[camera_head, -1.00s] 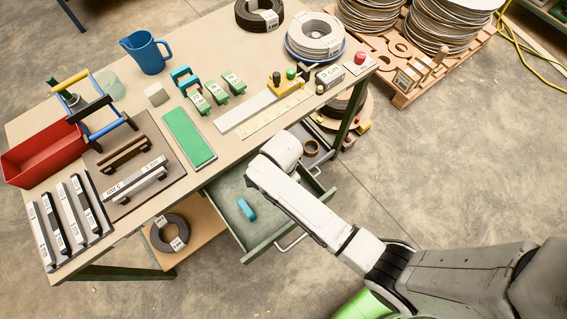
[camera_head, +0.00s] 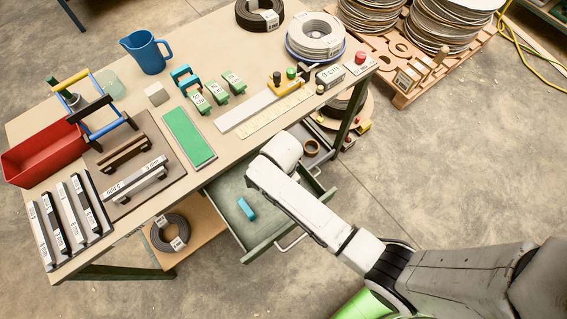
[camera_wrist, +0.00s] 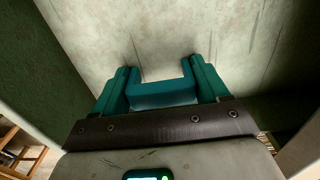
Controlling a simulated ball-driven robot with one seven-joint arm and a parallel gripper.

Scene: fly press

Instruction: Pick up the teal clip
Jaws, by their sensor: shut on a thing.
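In the wrist view, the teal clip (camera_wrist: 165,93) is a U-shaped piece, its bar toward me and a raised end on each side. My gripper (camera_wrist: 162,84) is shut on it, one dark teal finger against each side. A pale, scratched drawer floor lies beyond. In the head view, a small teal piece (camera_head: 247,208) shows in the open drawer (camera_head: 228,192), left of my arm. I cannot tell whether it is the held clip. My fingers are hidden there behind my arm.
The drawer's green walls rise around the gripper. The workbench (camera_head: 245,75) overhangs its back. On the bench are another teal piece (camera_head: 186,77), a green strip (camera_head: 188,138), a red bin (camera_head: 42,155) and a blue jug (camera_head: 146,53).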

